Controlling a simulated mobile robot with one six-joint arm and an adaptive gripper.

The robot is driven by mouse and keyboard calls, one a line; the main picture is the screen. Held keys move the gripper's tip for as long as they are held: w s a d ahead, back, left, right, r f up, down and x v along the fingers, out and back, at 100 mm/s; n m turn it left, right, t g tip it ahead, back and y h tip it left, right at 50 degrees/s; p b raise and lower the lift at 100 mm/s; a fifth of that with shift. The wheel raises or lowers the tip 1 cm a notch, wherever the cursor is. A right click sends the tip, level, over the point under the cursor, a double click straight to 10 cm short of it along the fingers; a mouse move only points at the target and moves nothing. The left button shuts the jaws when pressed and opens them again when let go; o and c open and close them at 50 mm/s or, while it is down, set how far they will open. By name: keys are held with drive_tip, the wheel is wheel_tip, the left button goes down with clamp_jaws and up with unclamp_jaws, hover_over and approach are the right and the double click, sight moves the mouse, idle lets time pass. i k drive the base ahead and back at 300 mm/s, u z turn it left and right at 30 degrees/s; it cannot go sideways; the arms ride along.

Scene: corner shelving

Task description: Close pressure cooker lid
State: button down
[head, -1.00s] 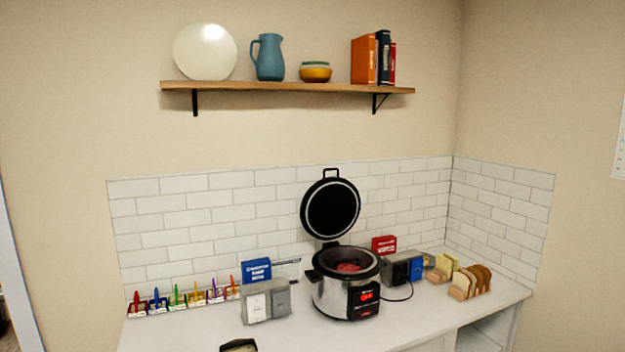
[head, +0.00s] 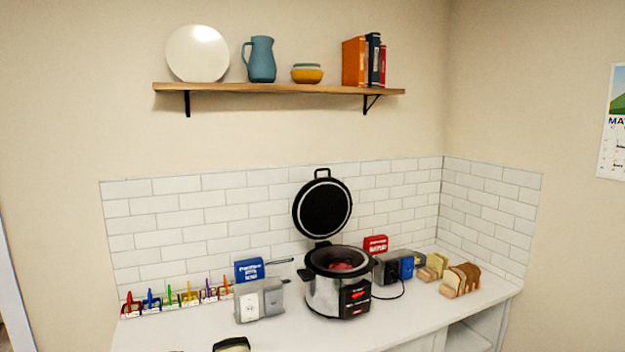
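The pressure cooker (head: 322,296) stands on the white counter, a silver pot with a black rim and a lit red display on its front. Its round black lid (head: 322,209) stands open, hinged upright at the back, with a handle at the top edge. Something reddish lies inside the pot. A small dark piece with a pale top (head: 232,344) shows at the bottom edge of the head view; it may be part of my arm. My gripper cannot be made out.
The counter (head: 190,335) is clear in front of the cooker. A grey double box (head: 260,300) stands close on the left, a toaster-like device (head: 392,268) on the right. Bread slices (head: 462,279) stand further right. A shelf (head: 280,88) with several items hangs above.

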sight(322, 208)
drive_tip(key=u, duration=0.1)
drive_tip(key=i, duration=1)
drive_tip(key=z, duration=0.05)
